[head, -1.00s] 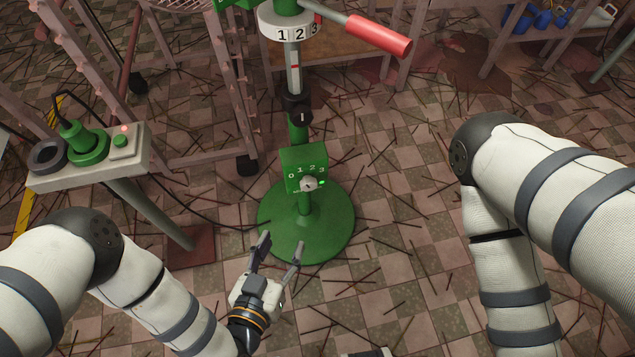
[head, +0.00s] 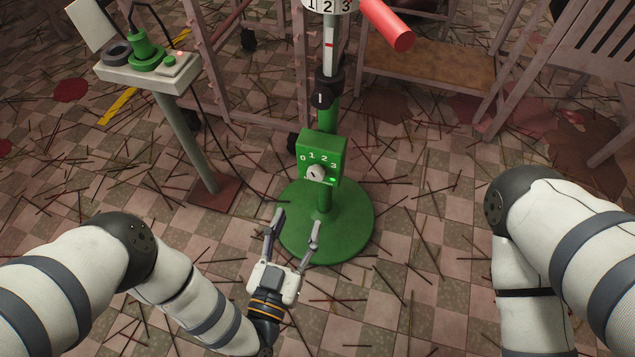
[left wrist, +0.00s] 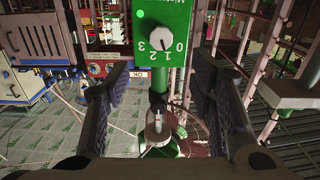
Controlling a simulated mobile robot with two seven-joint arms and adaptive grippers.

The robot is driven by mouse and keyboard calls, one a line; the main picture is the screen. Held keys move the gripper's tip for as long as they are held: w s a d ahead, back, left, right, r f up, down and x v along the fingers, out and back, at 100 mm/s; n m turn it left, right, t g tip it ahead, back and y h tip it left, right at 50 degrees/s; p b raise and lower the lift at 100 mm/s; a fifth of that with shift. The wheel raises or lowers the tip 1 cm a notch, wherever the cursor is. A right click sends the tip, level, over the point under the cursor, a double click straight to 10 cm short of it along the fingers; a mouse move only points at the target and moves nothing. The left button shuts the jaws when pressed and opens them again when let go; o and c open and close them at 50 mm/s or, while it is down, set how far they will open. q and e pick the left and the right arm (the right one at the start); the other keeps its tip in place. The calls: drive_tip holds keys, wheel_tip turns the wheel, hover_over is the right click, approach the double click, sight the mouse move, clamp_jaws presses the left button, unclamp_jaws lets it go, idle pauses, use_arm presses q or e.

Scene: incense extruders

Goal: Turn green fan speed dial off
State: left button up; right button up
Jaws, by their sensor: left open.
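The green fan control box (head: 322,150) sits low on a green pole and has a white round speed dial (head: 316,173) on its front. Marks 0 to 3 curve around the dial, and a small green light glows at its lower right. I cannot tell for sure which mark the dial points to. In the left wrist view the dial (left wrist: 160,38) shows at the top, beyond the fingers and turned over. My left gripper (head: 297,219) is open and empty, below and in front of the box, apart from the dial. My right gripper is out of view.
The fan's round green base (head: 345,235) stands on the tiled floor, strewn with thin sticks. A stand with a green plug box (head: 150,72) is at the left. A wooden chair frame (head: 585,70) stands at the right.

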sight(314, 176)
use_arm(q)
drive_tip(key=b+x, duration=0.2)
drive_tip(key=x, duration=0.9)
drive_tip(key=shift+a+f+b, duration=0.1)
drive_tip(key=shift+f+b, duration=0.05)
drive_tip(key=shift+b, duration=0.25)
drive_tip(key=shift+w, duration=0.55)
drive_tip(key=c, duration=1.2)
